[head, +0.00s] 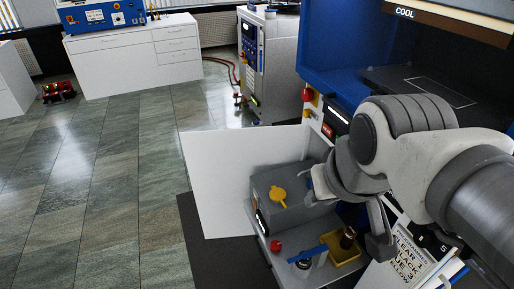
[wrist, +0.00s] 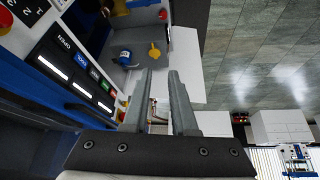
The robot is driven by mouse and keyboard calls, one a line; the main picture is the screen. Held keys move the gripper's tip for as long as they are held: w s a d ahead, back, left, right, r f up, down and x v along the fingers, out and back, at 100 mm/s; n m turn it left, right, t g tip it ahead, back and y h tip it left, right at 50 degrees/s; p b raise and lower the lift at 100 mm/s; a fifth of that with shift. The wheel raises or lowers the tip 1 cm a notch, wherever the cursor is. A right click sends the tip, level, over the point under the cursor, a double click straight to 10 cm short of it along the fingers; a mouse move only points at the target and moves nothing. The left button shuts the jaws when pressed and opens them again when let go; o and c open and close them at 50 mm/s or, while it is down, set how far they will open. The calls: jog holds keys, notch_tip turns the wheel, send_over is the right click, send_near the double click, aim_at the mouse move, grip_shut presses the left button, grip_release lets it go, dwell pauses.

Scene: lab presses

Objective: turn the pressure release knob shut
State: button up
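A yellow knob (head: 279,196) with a pointed handle sits on top of a grey box (head: 262,184) at the press's lower front. I take it for the pressure release knob, but no label can be read. It also shows in the wrist view (wrist: 155,52), beyond my fingertips. My gripper (wrist: 161,72) is open and empty, with a clear gap between its two fingers. In the head view my gripper and wrist hang to the right of the yellow knob, apart from it. The wrist hides part of the box's right side.
A white panel (head: 225,180) stands to the left. The blue press frame (head: 345,50) rises behind. The tiled floor (head: 110,170) is open at left.

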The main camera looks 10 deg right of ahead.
jog(key=o, duration=0.8)
jog(key=w+f+n, duration=0.1)
jog(key=w+n, duration=0.1)
jog(key=w+d+f+n+g+h, duration=0.1)
jog(key=w+f+n, duration=0.1)
jog(key=w, duration=0.1)
jog(key=w+d+f+n+g+h+b, duration=0.1)
jog(key=w+n, duration=0.1)
jog(key=w, duration=0.1)
jog(key=shift+d+f, duration=0.15)
jog(key=shift+f, duration=0.05)
jog(key=shift+o, duration=0.2)
jog(key=n+g+y+b, duration=0.2)
jog(key=n+g+b, duration=0.15)
jog(key=n, duration=1.55)
send_over(276, 245)
notch_tip(276, 245, down, 35)
notch_tip(276, 245, down, 17)
jog(key=shift+r+b, duration=0.15)
jog(key=shift+b, duration=0.85)
grip_shut()
